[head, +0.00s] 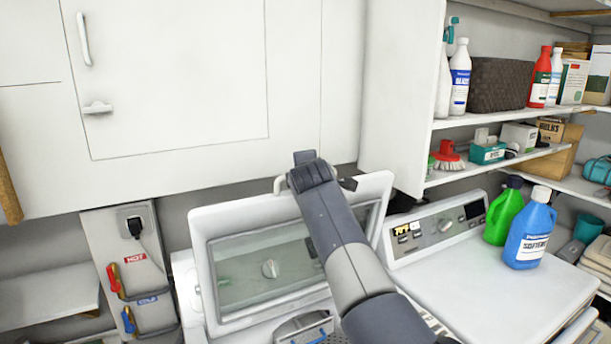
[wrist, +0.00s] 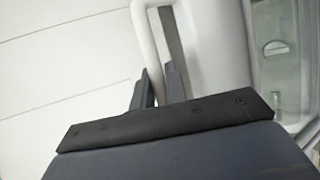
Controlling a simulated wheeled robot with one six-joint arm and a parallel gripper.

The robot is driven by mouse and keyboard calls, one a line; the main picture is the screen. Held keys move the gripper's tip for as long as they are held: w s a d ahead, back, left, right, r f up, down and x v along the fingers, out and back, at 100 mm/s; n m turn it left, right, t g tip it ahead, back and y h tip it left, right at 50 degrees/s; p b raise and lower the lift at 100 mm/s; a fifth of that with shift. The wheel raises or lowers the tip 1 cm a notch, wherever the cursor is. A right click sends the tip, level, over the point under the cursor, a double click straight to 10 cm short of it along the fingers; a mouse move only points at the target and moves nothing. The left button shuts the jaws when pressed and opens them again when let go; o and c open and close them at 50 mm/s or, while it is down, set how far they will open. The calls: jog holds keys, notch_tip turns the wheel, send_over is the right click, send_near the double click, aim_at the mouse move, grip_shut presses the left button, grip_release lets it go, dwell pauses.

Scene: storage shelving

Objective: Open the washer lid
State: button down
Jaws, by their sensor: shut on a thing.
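The washer lid (head: 207,258) is white with a framed glass window and stands raised, tilted up in front of the wall cabinet. A curved white handle (head: 278,183) sits at its top edge. My gripper (head: 303,160) is at that handle in the head view, my arm crossing the right part of the lid. In the wrist view my gripper (wrist: 160,88) has its two dark fingers on either side of the handle bar (wrist: 148,50), shut on it. The washer's opening is partly visible below the lid; my arm hides part of it.
White cabinets (head: 190,60) hang close behind the lid. At right, a second machine (head: 500,290) carries a green jug (head: 503,212) and a blue bottle (head: 530,235). Shelves (head: 480,120) with bottles and boxes are above it. Hose valves (head: 115,280) are at left.

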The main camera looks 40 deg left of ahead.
jog(key=c, duration=1.7)
grip_release()
jog(key=shift+d, duration=0.1)
jog(key=b+v, duration=0.5)
jog(key=v, duration=0.5)
jog(key=shift+s+d+r+b, duration=0.15)
jog(key=shift+s+d+b, duration=0.1)
jog(key=shift+b, duration=0.1)
jog(key=shift+w, duration=0.1)
